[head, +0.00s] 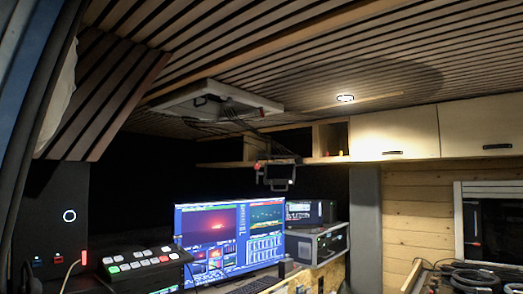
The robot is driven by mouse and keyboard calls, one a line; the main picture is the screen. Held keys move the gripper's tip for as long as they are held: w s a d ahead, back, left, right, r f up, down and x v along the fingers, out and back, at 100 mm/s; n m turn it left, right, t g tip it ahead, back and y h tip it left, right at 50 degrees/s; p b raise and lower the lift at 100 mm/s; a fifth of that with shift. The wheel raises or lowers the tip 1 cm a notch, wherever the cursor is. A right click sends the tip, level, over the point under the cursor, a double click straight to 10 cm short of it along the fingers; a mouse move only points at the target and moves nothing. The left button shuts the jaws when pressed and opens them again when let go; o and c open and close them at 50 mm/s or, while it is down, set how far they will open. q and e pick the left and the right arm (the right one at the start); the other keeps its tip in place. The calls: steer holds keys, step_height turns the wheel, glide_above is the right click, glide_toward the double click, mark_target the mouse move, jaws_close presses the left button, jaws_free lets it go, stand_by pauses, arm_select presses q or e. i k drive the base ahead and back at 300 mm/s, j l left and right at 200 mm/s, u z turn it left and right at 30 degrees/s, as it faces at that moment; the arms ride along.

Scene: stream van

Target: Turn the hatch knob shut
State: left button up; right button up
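The roof hatch (185,106) shows in the head view as a pale frame set in the slatted ceiling, left of centre. A small dark and reddish fitting (229,110) sits in its opening; it is too small to tell whether this is the knob or how it is turned. Thin dark lines run from the hatch down toward a small black bracket-like device (276,178) hanging in front of the shelf. Neither of my grippers can be made out in this view.
Below are a lit monitor (229,237), a button console (143,264) at left and equipment boxes (318,243). Wooden overhead cabinets (395,134) line the right. Black coiled gear (474,279) lies at lower right. A ceiling lamp (345,98) is lit.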

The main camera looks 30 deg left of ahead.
mark_target(229, 102)
steer(key=i+u, duration=0.1)
steer(key=i, duration=0.55)
steer(key=i+l+u, duration=0.1)
steer(key=i, duration=0.6)
steer(key=i+l+u, duration=0.1)
steer(key=i, duration=0.55)
steer(key=i+l+u, duration=0.1)
steer(key=i+l, duration=0.05)
